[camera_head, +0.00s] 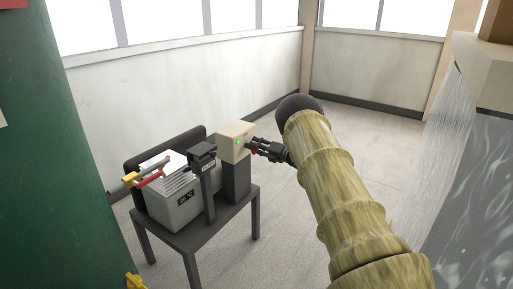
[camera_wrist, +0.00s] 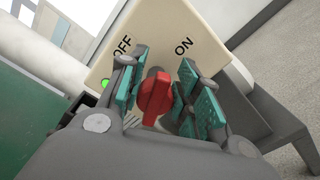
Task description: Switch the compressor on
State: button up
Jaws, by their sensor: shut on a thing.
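The beige compressor switch box (camera_head: 234,137) stands on a dark post on the table. It fills the upper wrist view (camera_wrist: 180,22), with OFF printed at left and ON at right. A green light (camera_wrist: 104,84) glows on it, left of the knob. The red rotary knob (camera_wrist: 154,98) stands between the teal-padded fingers of my gripper (camera_wrist: 156,92), which is shut on it. The knob's top lies between the two labels, tilted slightly toward ON. In the head view my gripper (camera_head: 258,149) meets the box's right side and mostly hides the knob.
The dark table (camera_head: 227,216) also bears a grey container (camera_head: 178,213) with a temperature display, stacked white sheets and a red-and-yellow handled item (camera_head: 150,177). A green surface (camera_head: 45,150) stands at left, and a grey machine (camera_head: 480,150) at right. Floor behind the table is clear.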

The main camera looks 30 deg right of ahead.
jog(key=m, duration=0.5)
jog(key=shift+d+f, duration=0.25)
jog(key=shift+f, duration=0.1)
dwell(0.4)
jog(key=o, duration=1)
jog(key=shift+d+f, duration=0.1)
jog(key=shift+a, duration=0.2)
jog(key=v, duration=1.2)
jog(key=shift+w, duration=0.1)
